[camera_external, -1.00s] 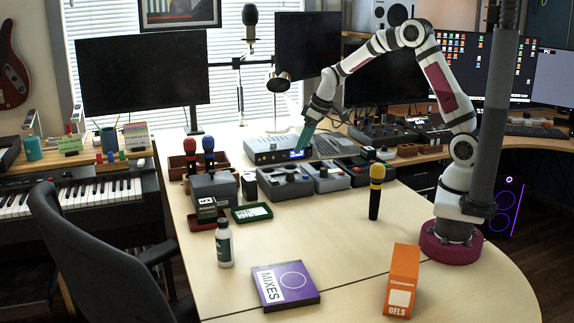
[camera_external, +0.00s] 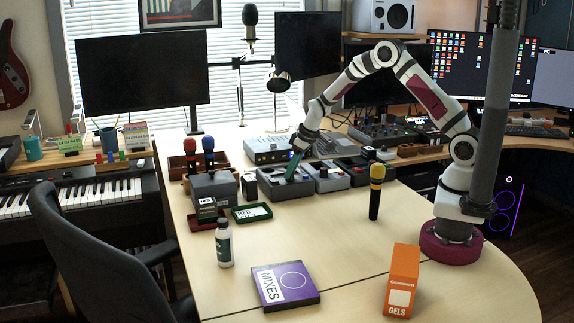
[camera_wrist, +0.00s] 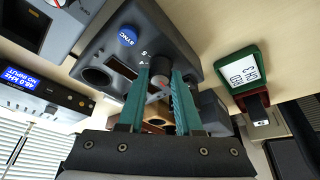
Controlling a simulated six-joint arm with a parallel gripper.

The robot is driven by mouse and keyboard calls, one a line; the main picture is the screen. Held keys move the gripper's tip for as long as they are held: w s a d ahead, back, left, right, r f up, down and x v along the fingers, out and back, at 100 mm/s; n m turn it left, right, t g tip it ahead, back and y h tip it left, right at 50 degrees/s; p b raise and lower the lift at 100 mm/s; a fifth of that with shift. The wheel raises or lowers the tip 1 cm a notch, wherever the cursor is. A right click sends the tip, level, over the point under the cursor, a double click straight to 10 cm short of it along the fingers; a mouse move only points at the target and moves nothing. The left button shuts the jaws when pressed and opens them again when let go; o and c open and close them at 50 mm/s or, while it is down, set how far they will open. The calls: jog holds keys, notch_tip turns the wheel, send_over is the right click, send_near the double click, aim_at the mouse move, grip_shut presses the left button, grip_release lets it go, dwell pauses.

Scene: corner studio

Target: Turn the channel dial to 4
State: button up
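The dark grey box with the channel dial shows in the external view (camera_external: 290,189) on the table, and from close by in the wrist view (camera_wrist: 110,50). The box has a blue SYNC button (camera_wrist: 128,36) and small white numbers, of which a 4 and a 5 seem to show. The dial (camera_wrist: 160,84) is a dark round knob with a paler top. My gripper (camera_external: 291,176) is over this box, pointing down. In the wrist view, its two teal fingers (camera_wrist: 160,76) stand apart, one on each side of the dial. I cannot tell whether they touch it. The dial's pointer is not readable.
A grey unit with a blue display (camera_external: 270,148) stands behind the box. More grey boxes (camera_external: 325,179) sit to its right. A green tray with a card (camera_external: 236,218) is to its left. A yellow-topped microphone (camera_external: 375,200) stands to the right.

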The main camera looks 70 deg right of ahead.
grip_shut()
jog(key=shift+m, duration=0.4)
jog(key=m+h, duration=0.1)
jog(key=m, duration=0.1)
jog(key=m+h, duration=0.1)
jog(key=m, duration=0.1)
jog(key=shift+a+m+g, duration=0.15)
jog(key=shift+m+g, duration=0.15)
jog(key=m+h, duration=0.1)
jog(key=m, duration=0.2)
jog(key=m+g+h, duration=0.1)
jog(key=m, duration=0.2)
jog(key=shift+w+a+g, duration=0.15)
jog(key=shift+w+g, duration=0.05)
jog(key=shift+g, duration=0.1)
jog(key=m+g, duration=0.1)
jog(key=m, duration=0.2)
jog(key=m+g, duration=0.1)
jog(key=m, duration=0.3)
jog(key=shift+w+g, duration=0.15)
jog(key=shift+g, duration=0.15)
jog(key=m+g, duration=0.1)
jog(key=m, duration=0.1)
jog(key=m+g, duration=0.1)
jog(key=m, duration=0.2)
jog(key=shift+w+m, duration=0.1)
jog(key=shift+m, duration=0.5)
